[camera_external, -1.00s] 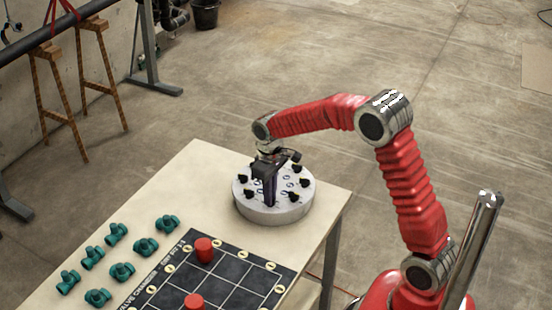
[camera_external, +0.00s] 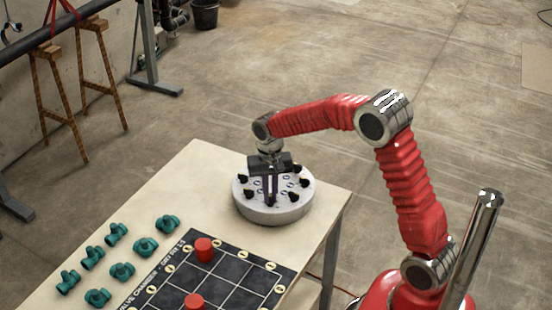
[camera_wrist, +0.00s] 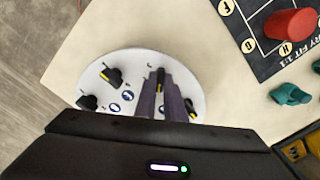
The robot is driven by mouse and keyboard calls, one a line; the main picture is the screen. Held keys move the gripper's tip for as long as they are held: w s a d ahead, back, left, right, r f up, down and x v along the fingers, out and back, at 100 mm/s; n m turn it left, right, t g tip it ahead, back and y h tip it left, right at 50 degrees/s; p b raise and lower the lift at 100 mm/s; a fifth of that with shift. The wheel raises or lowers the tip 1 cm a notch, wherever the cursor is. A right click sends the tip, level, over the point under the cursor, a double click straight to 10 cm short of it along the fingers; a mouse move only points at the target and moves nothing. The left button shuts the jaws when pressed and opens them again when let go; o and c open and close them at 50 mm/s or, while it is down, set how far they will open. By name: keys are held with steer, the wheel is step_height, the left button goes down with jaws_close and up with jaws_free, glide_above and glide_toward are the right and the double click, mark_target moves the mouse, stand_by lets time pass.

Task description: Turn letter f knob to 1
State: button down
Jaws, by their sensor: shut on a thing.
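A round white disc (camera_external: 272,214) with several black knobs on its top stands on the table, and it also shows in the wrist view (camera_wrist: 125,60). My gripper (camera_external: 270,201) points down onto the disc near its front edge. In the wrist view its two fingers (camera_wrist: 161,84) are shut on a black knob (camera_wrist: 161,74) with a yellow mark. The fingers hide part of this knob. Other knobs (camera_wrist: 113,77) stand apart from the fingers. I cannot read which letter belongs to the held knob, nor the number at its mark.
The pale table (camera_external: 205,175) also holds a black grid board (camera_external: 232,275) with red cylinders (camera_external: 204,250) and several teal valve fittings (camera_external: 122,271). Close to the held knob, other knobs (camera_external: 295,169) ring the disc. The table's far left corner is clear.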

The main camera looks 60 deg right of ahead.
mark_target(270, 198)
steer(key=shift+m, duration=0.8)
steer(key=c, duration=1.8)
jaws_free()
steer(key=shift+c, duration=0.2)
step_height(270, 198, up, 14)
steer(key=shift+f, duration=0.15)
steer(key=shift+w, duration=0.1)
